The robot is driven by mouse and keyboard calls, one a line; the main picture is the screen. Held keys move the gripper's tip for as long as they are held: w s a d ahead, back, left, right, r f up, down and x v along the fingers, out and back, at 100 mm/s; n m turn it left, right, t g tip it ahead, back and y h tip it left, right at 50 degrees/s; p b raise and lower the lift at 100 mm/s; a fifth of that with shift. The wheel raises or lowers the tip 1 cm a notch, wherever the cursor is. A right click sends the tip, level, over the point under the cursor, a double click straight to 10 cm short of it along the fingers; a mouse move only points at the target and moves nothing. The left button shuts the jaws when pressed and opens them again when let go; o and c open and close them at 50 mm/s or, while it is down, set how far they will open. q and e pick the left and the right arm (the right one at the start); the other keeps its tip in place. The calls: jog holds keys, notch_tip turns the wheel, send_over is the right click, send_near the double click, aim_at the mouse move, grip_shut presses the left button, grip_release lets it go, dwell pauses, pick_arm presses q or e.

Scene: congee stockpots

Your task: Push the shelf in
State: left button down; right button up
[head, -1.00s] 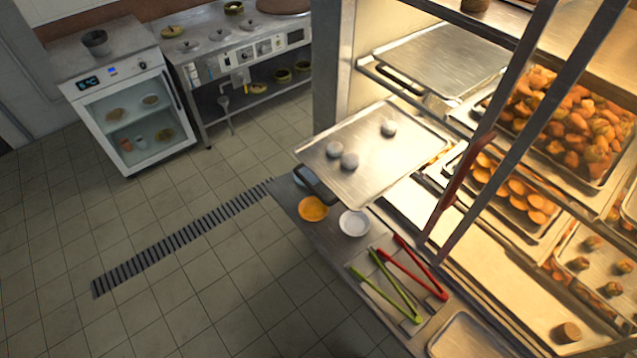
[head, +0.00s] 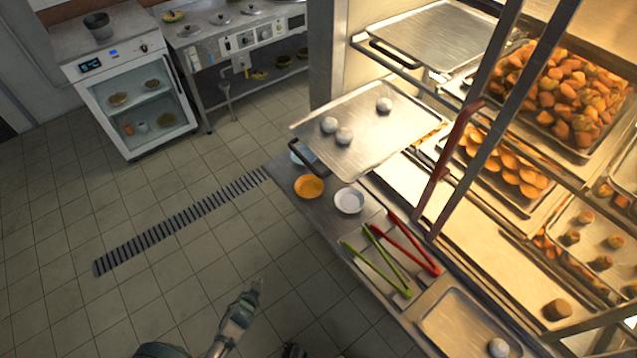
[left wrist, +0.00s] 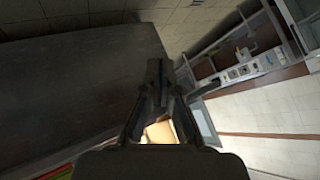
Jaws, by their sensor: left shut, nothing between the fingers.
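The shelf is a metal tray (head: 378,145) slid out from the lit display cabinet, jutting out over the counter. It carries three pale round balls and has a dark handle (head: 309,157) on its front edge. My left gripper (head: 257,286) is low in the head view, over the floor in front of the counter, well short of the handle and touching nothing. In the left wrist view its fingers (left wrist: 157,75) are closed together and empty. My right gripper is not seen.
Below the shelf, an orange bowl (head: 309,186), a white bowl (head: 349,200), green tongs (head: 377,265) and red tongs (head: 415,245) lie on the counter. A dark red upright handle (head: 447,155) stands right of the shelf. The tiled floor at left is clear.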

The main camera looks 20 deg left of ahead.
pick_arm(q)
jog(key=w+a+r+m+t+h+b, duration=0.1)
jog(key=w+r+m+t+h+b, duration=0.2)
jog(key=w+r, duration=0.45)
jog(key=w+a+r+m+t, duration=0.2)
jog(key=w+r+m+t, duration=0.25)
jog(key=r, duration=0.65)
jog(key=d+r+m+g+h+b, duration=0.1)
jog(key=d+r+m+h, duration=0.3)
jog(key=r+m+h, duration=0.3)
jog(key=d+r+m+h+b, duration=0.2)
jog(key=d+r+m+h, duration=0.2)
jog(key=r+m, duration=0.35)
jog(key=w+d+r+n, duration=0.1)
jog(key=w+d+r, duration=0.2)
jog(key=w+d, duration=0.5)
jog(key=w+p, duration=0.1)
jog(key=w, duration=0.2)
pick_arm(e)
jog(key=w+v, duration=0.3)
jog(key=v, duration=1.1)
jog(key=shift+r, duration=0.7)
pick_arm(q)
jog(key=shift+a+r, duration=0.1)
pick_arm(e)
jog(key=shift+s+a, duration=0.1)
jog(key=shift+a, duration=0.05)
